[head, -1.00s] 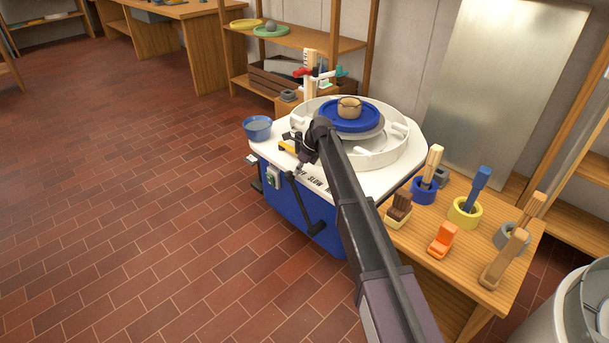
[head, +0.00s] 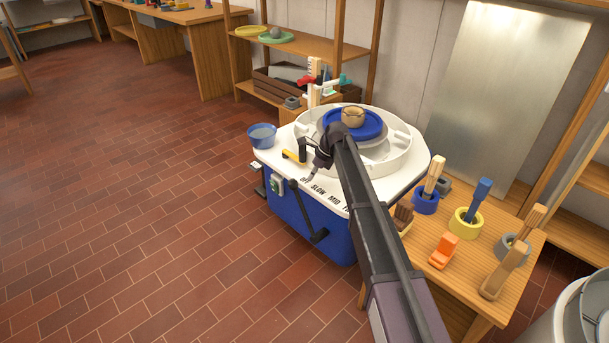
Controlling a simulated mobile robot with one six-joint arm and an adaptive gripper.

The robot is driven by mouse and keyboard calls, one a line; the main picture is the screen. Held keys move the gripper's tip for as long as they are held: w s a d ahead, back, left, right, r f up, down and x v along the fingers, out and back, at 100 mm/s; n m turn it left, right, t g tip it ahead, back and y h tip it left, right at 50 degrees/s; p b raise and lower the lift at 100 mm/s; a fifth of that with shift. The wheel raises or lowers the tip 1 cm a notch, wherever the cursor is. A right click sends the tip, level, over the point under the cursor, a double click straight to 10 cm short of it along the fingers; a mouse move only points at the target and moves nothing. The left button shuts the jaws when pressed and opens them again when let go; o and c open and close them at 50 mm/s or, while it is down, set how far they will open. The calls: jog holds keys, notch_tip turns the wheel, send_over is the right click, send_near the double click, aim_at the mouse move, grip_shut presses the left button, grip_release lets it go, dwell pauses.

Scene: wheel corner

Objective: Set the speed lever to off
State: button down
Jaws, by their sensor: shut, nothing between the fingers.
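The speed lever (head: 306,210) is a black bar on the blue front of the wheel housing. Its lower end sits on a dark block, and it tilts left so its knob lies by the OFF end of the printed scale (head: 328,192), which reads OFF, SLOW, MID and a partly covered word. My gripper (head: 312,179) is dark, small in the picture, and shut with nothing in it. It is over the white deck's front edge near OFF and SLOW, just right of the lever's knob. Contact with the lever cannot be told.
The wheel head (head: 355,125) carries a clay pot (head: 353,116). A side table (head: 455,283) with several tools stands right. Floor left is clear.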

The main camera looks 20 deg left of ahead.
jog(key=a+p+v, duration=0.1)
jog(key=p+v, duration=0.7)
jog(key=v, duration=0.1)
jog(key=shift+w+r, duration=0.2)
jog(key=shift+r, duration=0.15)
jog(key=shift+d, duration=0.1)
jog(key=shift+s, duration=0.15)
dwell(0.4)
